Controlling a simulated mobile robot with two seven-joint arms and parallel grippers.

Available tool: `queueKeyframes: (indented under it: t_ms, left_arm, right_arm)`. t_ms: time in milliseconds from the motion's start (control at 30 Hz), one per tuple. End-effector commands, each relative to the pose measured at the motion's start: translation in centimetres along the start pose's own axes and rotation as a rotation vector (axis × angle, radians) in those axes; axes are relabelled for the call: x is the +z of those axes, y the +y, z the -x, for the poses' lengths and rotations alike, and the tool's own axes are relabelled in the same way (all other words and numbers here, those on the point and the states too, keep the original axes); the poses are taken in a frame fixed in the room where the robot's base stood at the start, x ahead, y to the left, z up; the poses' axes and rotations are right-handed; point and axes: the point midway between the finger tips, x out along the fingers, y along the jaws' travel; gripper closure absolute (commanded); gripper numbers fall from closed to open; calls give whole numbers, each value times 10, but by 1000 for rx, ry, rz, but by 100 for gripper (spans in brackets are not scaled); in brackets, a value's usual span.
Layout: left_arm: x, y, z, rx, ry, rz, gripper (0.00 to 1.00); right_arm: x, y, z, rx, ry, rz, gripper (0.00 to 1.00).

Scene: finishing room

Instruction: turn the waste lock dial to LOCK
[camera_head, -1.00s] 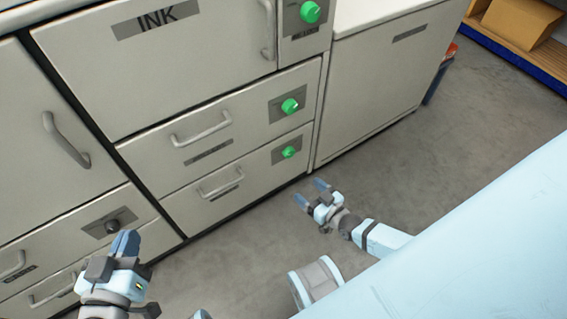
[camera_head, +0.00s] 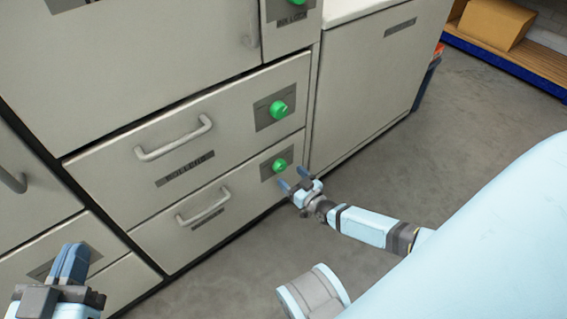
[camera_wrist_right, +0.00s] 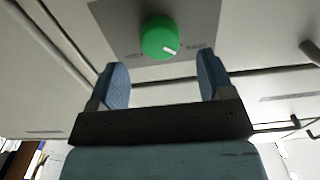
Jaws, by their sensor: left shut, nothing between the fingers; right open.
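A green dial (camera_head: 280,165) sits on a grey plate at the right of the lowest drawer (camera_head: 160,240), whose label is too small to read. In the right wrist view the green dial (camera_wrist_right: 160,38) has a white mark pointing right and slightly down; the plate's lettering is blurred. My right gripper (camera_head: 293,179) is open just in front of and below this dial. In the right wrist view its fingertips (camera_wrist_right: 161,65) are spread, the dial showing between and beyond them, with no clear contact. My left gripper (camera_head: 71,250) is shut and empty at the lower left.
Another green dial (camera_head: 278,109) is on the drawer above, beside a bar handle (camera_head: 175,138). The lowest drawer's handle (camera_head: 203,208) sticks out left of the dial. A plain cabinet panel (camera_head: 360,95) stands to the right. The grey floor (camera_head: 470,115) is clear there.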

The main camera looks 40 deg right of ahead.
Motion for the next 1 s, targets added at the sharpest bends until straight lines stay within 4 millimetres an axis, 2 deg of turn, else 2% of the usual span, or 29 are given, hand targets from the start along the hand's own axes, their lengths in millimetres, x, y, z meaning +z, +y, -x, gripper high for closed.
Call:
queueKeyframes:
  t_ms: [100, 300, 633, 667, 867, 1000]
  left_arm:
    - [3, -4, -2, -2, 28, -56, 100]
    - [0, -8, -4, -8, 58, -106, 100]
    - [-4, -9, -4, -6, 70, -123, 100]
    - [-4, -9, -4, -6, 70, -124, 100]
    - [-3, -9, -3, -4, 66, -126, 100]
    - [-2, -9, -3, -4, 65, -125, 100]
  right_arm:
    - [3, 0, -22, -1, 2, -1, 26]
    - [2, 0, -41, 0, -1, -1, 26]
    - [0, 0, -45, -1, -2, -1, 26]
    - [0, 0, -44, -1, -2, -1, 28]
    - [0, 0, -44, -1, -1, -1, 74]
    - [0, 0, -44, -1, -1, -2, 75]
